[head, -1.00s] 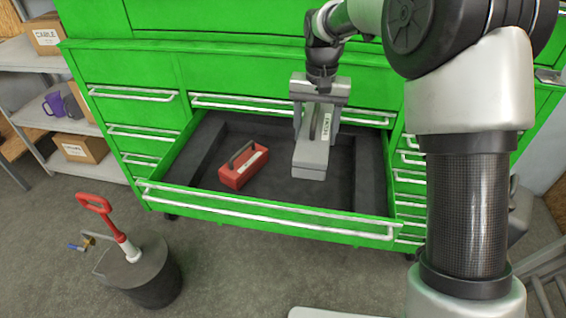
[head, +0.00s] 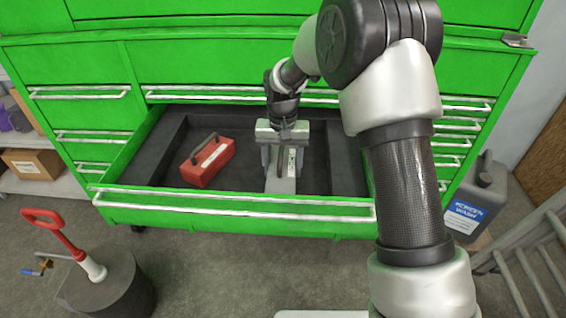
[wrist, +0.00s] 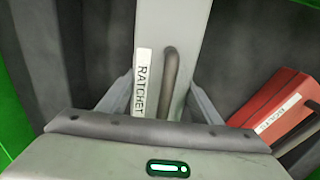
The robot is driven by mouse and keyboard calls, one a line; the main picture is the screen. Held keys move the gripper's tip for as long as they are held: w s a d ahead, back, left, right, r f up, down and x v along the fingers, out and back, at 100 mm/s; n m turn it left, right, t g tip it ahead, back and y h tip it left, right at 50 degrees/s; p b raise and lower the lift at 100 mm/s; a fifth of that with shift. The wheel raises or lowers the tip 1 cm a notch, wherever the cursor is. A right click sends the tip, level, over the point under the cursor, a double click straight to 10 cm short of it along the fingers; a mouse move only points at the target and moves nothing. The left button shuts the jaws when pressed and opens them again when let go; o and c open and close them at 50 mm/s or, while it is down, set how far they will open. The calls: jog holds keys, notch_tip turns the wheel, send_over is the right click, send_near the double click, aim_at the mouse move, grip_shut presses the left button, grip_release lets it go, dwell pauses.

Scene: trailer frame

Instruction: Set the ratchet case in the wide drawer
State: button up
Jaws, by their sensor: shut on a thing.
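The ratchet case (head: 281,186) is a long grey box with a handle and a white label. My gripper (head: 279,165) is shut on it inside the open wide drawer (head: 235,208), right of the drawer's middle. The wrist view shows the case (wrist: 182,30) with its "RATCHET" label beside the handle, and my gripper's fingers (wrist: 166,95) on either side. The case is low in the drawer; I cannot tell whether its underside touches the drawer floor. My gripper hides part of its top.
A red case (head: 207,160) with a dark handle sits in the drawer left of the ratchet case, with a gap between. Green cabinet drawers surround it. A dark canister with a red handle (head: 66,238) stands front left; a screen wash jug (head: 477,200) stands at right.

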aim_at(284, 161)
jog(key=shift+w+r, duration=0.1)
jog(key=shift+w, duration=0.3)
jog(key=w, duration=0.3)
jog(key=shift+w+d, duration=0.1)
jog(key=shift+w, duration=0.2)
jog(key=shift+s+f+b, duration=0.15)
jog(key=shift+f+b, duration=0.3)
jog(key=shift+f, duration=0.1)
jog(key=o, duration=1.5)
jog(key=shift+s+f, duration=0.1)
jog(key=shift+f, duration=0.05)
jog(key=shift+c, duration=0.2)
notch_tip(284, 161, up, 12)
jog(key=shift+r+p, duration=0.15)
jog(key=shift+p, duration=1.1)
